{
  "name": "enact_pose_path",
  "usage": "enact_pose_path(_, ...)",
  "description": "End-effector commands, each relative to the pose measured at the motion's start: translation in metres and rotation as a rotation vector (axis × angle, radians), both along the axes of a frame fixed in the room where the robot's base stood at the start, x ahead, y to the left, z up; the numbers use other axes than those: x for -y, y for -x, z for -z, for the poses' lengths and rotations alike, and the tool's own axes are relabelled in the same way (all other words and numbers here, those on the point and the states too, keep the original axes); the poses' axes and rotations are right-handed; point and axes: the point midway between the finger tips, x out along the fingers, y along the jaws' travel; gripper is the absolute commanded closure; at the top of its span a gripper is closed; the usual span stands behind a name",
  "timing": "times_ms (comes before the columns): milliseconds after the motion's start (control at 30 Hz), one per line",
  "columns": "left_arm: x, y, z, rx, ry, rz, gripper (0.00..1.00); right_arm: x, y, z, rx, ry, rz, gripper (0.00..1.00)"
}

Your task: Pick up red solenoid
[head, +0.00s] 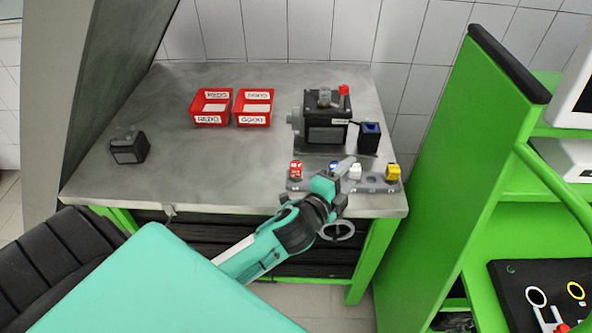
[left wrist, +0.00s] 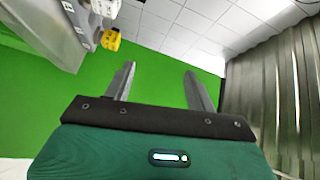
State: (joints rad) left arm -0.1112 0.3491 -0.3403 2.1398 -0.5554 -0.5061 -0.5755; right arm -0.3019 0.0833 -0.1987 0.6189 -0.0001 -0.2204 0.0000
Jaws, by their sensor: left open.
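The red solenoid (head: 296,170) stands at the left end of a grey holder (head: 375,187) near the table's front right edge. A blue solenoid (head: 333,166), a white one (head: 355,171) and a yellow one (head: 392,172) stand to its right in the holder. My left gripper (head: 347,164) is right of the red solenoid, over the holder near the blue and white ones, and partly hides them. In the left wrist view its fingers (left wrist: 159,70) are apart with nothing between them. The yellow solenoid (left wrist: 111,40) also shows there. My right gripper is not in view.
A black pump (head: 326,130) with a red part on top stands behind the holder. Two red trays (head: 212,120) (head: 253,121) sit mid-table, and a dark block (head: 128,146) lies left. A green cabinet wall (head: 450,160) rises on the right. The table's left front is clear.

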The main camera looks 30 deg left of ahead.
Motion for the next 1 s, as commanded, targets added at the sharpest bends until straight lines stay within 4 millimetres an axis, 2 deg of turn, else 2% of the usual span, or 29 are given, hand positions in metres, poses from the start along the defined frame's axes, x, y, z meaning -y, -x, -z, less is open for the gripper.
enact_pose_path(33, 0.008, -0.009, -0.018, 0.085, -0.086, 0.047, 0.44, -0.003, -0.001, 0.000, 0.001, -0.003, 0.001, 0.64)
enact_pose_path(200, 0.050, -0.023, -0.075, 0.429, -0.460, 0.234, 0.44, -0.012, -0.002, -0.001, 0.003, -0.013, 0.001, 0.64)
enact_pose_path(300, 0.080, -0.021, -0.099, 0.665, -0.734, 0.359, 0.44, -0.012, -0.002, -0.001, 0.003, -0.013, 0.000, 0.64)
enact_pose_path(400, 0.106, -0.014, -0.108, 0.898, -1.010, 0.486, 0.44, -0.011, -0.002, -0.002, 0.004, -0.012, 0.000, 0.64)
enact_pose_path(533, 0.124, -0.005, -0.099, 1.184, -1.368, 0.659, 0.44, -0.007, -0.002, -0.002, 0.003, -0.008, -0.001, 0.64)
enact_pose_path(667, 0.119, -0.003, -0.073, 1.446, -1.713, 0.862, 0.44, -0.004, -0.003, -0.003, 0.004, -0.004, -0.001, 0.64)
enact_pose_path(767, 0.094, -0.007, -0.050, 1.618, -1.959, 1.055, 0.44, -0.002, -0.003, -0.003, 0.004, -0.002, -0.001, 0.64)
enact_pose_path(867, 0.054, -0.017, -0.030, 1.760, -2.168, 1.293, 0.44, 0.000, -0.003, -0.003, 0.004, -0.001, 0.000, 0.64)
enact_pose_path(900, 0.033, -0.021, -0.024, -1.736, 2.157, -1.355, 0.44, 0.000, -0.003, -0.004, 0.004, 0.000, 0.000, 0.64)
enact_pose_path(1000, -0.023, -0.032, -0.018, -1.522, 1.918, -1.388, 0.44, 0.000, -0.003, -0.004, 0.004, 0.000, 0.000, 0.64)
